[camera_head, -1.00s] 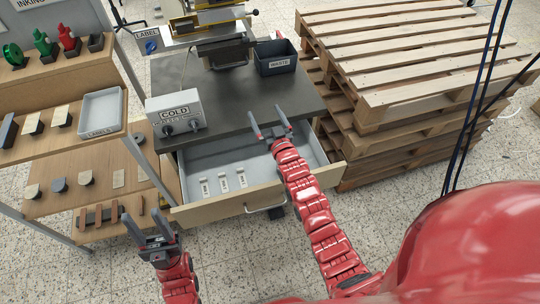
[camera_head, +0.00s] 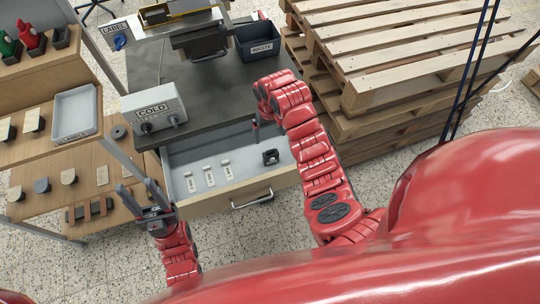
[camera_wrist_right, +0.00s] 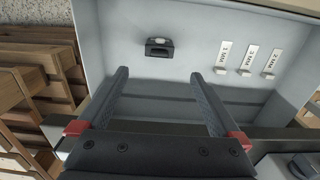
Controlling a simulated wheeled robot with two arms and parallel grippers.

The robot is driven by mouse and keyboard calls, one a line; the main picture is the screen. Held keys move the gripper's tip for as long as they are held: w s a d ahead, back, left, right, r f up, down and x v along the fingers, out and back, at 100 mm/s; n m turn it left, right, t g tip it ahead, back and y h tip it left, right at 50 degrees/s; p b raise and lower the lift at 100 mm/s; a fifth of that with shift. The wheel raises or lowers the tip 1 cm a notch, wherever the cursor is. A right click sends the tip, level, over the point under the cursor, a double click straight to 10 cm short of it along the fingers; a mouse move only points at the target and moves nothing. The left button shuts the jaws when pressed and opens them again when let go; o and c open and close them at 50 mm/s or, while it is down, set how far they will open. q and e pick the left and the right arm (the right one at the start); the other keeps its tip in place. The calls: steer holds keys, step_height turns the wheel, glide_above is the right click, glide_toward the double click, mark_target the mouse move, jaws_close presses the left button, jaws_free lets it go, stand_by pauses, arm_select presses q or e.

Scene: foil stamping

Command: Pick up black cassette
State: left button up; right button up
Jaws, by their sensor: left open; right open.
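The black cassette (camera_head: 270,157) lies on the floor of the open grey drawer (camera_head: 240,178), toward its right end. In the right wrist view, the cassette (camera_wrist_right: 159,47) shows beyond and between the fingertips, apart from them. My right gripper (camera_wrist_right: 160,75) is open and empty, pointing into the drawer. In the head view it is mostly hidden behind its own wrist, with only one finger visible over the drawer's back edge. My left gripper (camera_head: 135,185) is open and empty, left of the drawer front.
Three white labelled strips (camera_head: 210,177) lie in the drawer left of the cassette. A cold-labelled box (camera_head: 154,107) and a waste bin (camera_head: 258,41) stand on the dark bench. Wooden pallets (camera_head: 400,50) stand at right, shelves at left.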

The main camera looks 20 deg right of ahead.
step_height(320, 180, down, 9)
steer(key=b, duration=0.6)
steer(key=shift+w+r, duration=0.1)
steer(key=shift+f, duration=1.2)
step_height(320, 180, down, 4)
steer(key=shift+d+f+p, duration=0.1)
steer(key=shift+f+p, duration=0.05)
steer(key=shift+p, duration=0.35)
steer(key=shift+c, duration=0.3)
steer(key=c, duration=1.3)
